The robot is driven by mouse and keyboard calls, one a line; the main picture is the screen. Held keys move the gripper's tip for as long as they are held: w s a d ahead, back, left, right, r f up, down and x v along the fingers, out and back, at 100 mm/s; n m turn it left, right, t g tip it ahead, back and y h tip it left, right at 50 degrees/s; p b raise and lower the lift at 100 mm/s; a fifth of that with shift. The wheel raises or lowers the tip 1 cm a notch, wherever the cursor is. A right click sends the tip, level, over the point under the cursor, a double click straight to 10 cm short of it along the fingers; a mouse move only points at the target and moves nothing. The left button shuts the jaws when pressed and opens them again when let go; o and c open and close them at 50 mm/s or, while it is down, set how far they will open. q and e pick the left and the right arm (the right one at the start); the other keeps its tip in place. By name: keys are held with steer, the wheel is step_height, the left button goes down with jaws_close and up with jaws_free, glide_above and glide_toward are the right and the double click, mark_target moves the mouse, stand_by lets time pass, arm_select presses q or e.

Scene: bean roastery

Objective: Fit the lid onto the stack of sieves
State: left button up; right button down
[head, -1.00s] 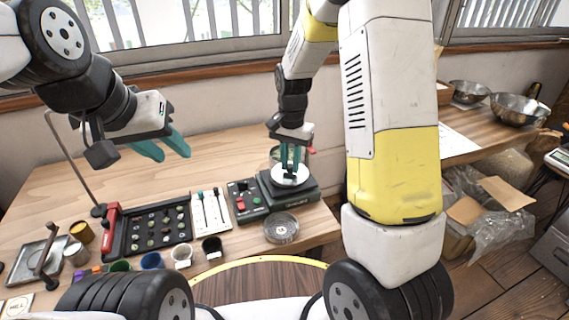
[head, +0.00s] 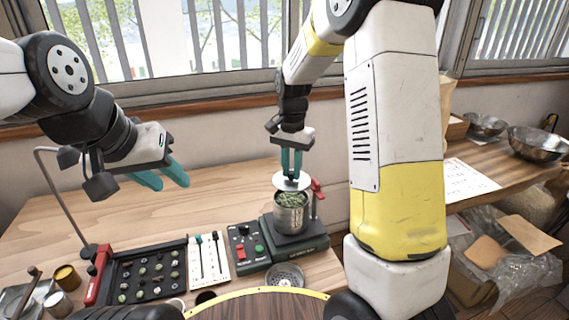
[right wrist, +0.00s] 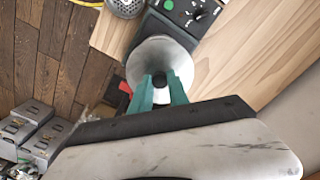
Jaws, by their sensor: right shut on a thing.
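The stack of sieves (head: 291,218) is a silvery metal cylinder upright on a dark green machine base (head: 296,243). Its top is open and shows green beans. The lid (head: 286,186) is a pale round disc with a dark knob. My right gripper (head: 291,170) is shut on the lid's knob and holds the lid above the stack, apart from its rim. In the right wrist view the lid (right wrist: 150,58) fills the space beyond the fingertips and hides the stack. My left gripper (head: 162,178) is open and empty over the left side of the table.
A red clamp lever (head: 317,190) stands right beside the stack. A control box (head: 247,248) is on its left, and a round perforated metal dish (head: 285,275) lies in front. A bean tray (head: 148,274) sits further left. The table behind is clear.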

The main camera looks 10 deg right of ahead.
mark_target(291, 178)
steer(key=shift+f, duration=2.5)
steer(key=shift+f, duration=0.55)
steer(key=c, duration=1.5)
jaws_free()
steer(key=shift+c, duration=0.2)
steer(key=shift+r, duration=5.5)
steer(key=s+d+r+n+t+y, duration=0.1)
steer(key=s+r+n+t, duration=0.2)
steer(key=s, duration=0.8)
steer(key=s+d+r+n+t+y, duration=0.1)
steer(key=s+d+r+n+t, duration=0.1)
steer(key=s+r, duration=0.5)
steer(key=s+n+t, duration=0.1)
steer(key=s+n, duration=0.1)
steer(key=s, duration=0.3)
